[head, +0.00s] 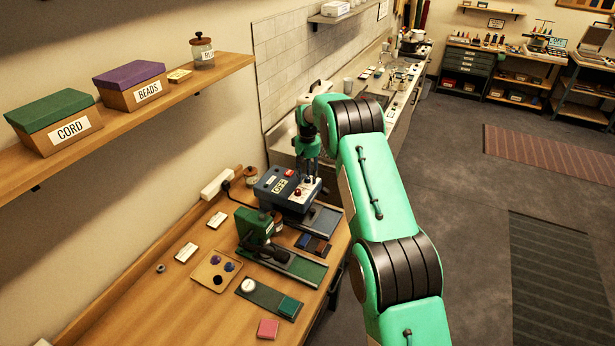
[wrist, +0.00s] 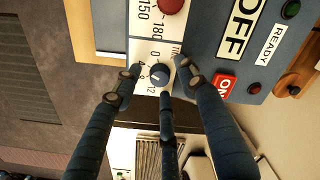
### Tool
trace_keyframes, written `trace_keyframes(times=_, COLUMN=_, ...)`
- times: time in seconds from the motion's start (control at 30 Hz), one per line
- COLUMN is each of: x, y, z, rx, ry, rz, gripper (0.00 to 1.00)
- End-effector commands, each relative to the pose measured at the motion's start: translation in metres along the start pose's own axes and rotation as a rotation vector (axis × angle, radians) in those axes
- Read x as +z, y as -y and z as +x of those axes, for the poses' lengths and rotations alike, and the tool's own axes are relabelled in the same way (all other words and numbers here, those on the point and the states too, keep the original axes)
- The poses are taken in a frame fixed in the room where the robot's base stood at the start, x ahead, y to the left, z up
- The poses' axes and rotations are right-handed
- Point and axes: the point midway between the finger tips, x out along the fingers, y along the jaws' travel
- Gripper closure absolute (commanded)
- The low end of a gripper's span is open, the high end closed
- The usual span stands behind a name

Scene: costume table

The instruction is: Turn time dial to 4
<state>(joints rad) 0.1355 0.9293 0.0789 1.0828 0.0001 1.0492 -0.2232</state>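The blue-grey press box (head: 285,186) stands on the wooden table with a white dial panel and an "OFF" display. In the wrist view the small dark blue time dial (wrist: 159,74) sits on the white panel (wrist: 143,46), with 0, 4 and 12 printed around it. A pale mark on the dial seems to face the 0, but it is small. My gripper (wrist: 160,78) is open, its fingers spread on different sides of the dial with visible gaps. In the head view my gripper (head: 310,166) hangs over the panel and hides the dial.
A red temperature knob (wrist: 170,5) lies close beside the dial, and a red ON button (wrist: 226,88) is on the box. A green press (head: 254,226) stands in front of the box. A wooden shelf (head: 150,108) hangs on the left wall.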

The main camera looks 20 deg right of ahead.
Motion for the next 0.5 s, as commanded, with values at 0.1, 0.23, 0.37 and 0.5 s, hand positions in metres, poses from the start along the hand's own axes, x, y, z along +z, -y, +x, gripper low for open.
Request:
trace_keyframes(times=0.1, x=0.000, y=0.000, z=0.001, rx=0.000, ry=0.001, rz=0.000, gripper=0.59)
trace_keyframes(times=0.23, x=0.000, y=0.000, z=0.000, rx=0.000, ry=0.001, rz=0.000, gripper=0.59)
trace_keyframes(times=0.37, x=0.000, y=0.000, z=-0.006, rx=0.000, ry=0.000, rz=0.000, gripper=0.59)
trace_keyframes(times=0.5, x=0.000, y=0.000, z=-0.018, rx=0.000, ry=-0.001, rz=0.000, gripper=0.59)
